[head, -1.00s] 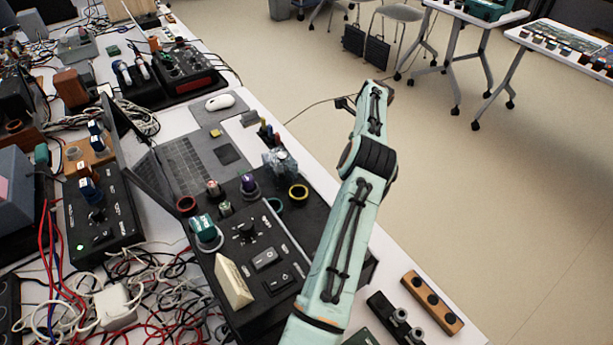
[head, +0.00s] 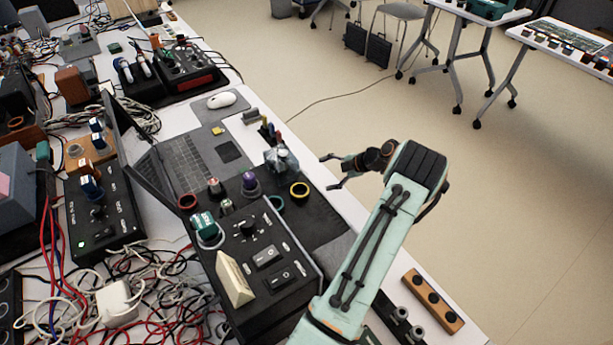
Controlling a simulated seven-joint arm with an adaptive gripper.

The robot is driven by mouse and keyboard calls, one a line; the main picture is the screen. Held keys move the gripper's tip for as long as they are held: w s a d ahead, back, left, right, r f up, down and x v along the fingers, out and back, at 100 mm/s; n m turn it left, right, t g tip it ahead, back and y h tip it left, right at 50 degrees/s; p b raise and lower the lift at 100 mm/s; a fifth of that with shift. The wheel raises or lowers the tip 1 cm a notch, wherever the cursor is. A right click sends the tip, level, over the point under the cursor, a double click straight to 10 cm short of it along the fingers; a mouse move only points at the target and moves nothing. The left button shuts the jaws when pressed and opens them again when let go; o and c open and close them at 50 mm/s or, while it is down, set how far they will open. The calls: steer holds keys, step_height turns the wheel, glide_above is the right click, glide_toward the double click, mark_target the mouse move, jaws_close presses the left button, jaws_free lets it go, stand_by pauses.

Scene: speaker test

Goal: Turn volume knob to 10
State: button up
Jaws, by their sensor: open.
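A black control box (head: 290,303) stands on the table in front, with a black knob (head: 247,228) on its top among small white labels. A second black box (head: 113,235) to the left has another black knob (head: 97,213). The lettering is too small to tell which knob is the volume knob, or where either points. My gripper (head: 329,172) is open and empty, its fingers spread and pointing left. It is beyond and to the right of the front box, near the table's right edge, apart from both knobs.
Two rocker switches (head: 273,266), a cream wedge (head: 233,279) and a green-topped knob (head: 205,227) crowd the front box. A laptop (head: 183,165) lies further back. Tangled cables (head: 150,300) cover the left front.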

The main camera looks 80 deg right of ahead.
steer(key=w+f+n, duration=0.1)
steer(key=w, duration=0.1)
steer(key=w+f+n, duration=0.1)
steer(key=w, duration=0.1)
steer(key=w+f+n, duration=0.1)
steer(key=shift+w+d+f+t, duration=0.2)
steer(key=shift+w+d+t, duration=0.1)
steer(key=shift+w+t, duration=0.1)
steer(key=c, duration=1.2)
